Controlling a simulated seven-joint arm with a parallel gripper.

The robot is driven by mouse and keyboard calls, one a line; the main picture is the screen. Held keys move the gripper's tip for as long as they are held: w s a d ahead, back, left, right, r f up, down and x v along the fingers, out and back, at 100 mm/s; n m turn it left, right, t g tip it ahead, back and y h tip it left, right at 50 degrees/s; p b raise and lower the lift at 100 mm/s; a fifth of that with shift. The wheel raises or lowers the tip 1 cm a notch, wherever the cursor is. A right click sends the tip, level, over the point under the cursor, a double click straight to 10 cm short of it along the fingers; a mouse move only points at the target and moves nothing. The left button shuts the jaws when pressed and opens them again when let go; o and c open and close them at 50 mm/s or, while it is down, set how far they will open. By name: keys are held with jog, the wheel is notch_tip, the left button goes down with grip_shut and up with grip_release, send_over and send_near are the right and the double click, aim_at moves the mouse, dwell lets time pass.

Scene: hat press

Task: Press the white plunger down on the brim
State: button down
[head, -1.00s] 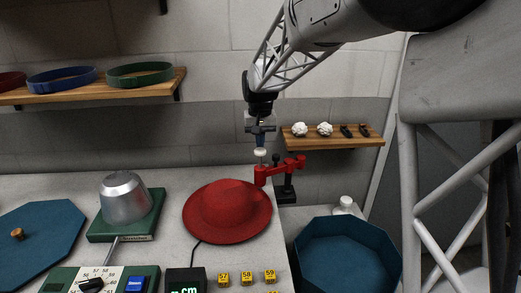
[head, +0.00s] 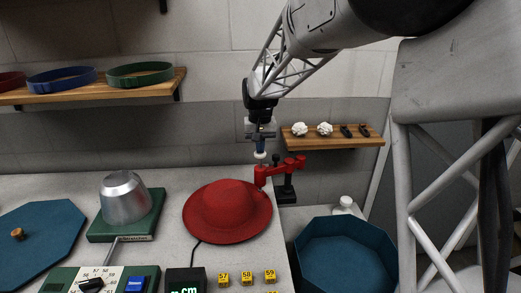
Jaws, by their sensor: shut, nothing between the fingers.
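The red hat (head: 227,209) lies on the bench with its brim (head: 205,233) spread out flat. A red arm tool (head: 281,170) on a black post stands at the hat's back right, its left end by the edge of the brim. The white plunger (head: 260,155) sticks up above the red tool's left end. My gripper (head: 261,146) points down right above the plunger, its fingers shut. It is too small to tell whether the fingertips touch the plunger.
A metal block (head: 125,198) on a green base stands left of the hat. A dial panel (head: 100,280), a display (head: 185,281) and yellow numbered cubes (head: 246,279) line the front. A blue bin (head: 345,255) is at right. A small shelf (head: 335,141) is behind.

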aim_at(260, 157)
jog(key=shift+s+f, duration=0.1)
jog(key=shift+f, duration=2.1)
dwell(1.3)
jog(key=shift+r, duration=0.15)
jog(key=shift+r, duration=5.7)
jog(key=shift+s+d+r, duration=0.15)
jog(key=shift+s, duration=0.1)
jog(key=s+d+t, duration=0.1)
jog(key=s+d, duration=0.2)
jog(key=s, duration=0.7)
jog(key=s+d+r, duration=0.1)
jog(key=s+d, duration=0.2)
jog(key=s, duration=0.8)
jog(key=s+d+t, duration=0.1)
jog(key=s+d, duration=0.2)
jog(key=s, duration=0.7)
jog(key=s+d+f, duration=0.2)
jog(key=s+f, duration=0.2)
jog(key=s, duration=0.7)
jog(key=shift+s+f+t, duration=0.15)
jog(key=shift+s+t, duration=0.15)
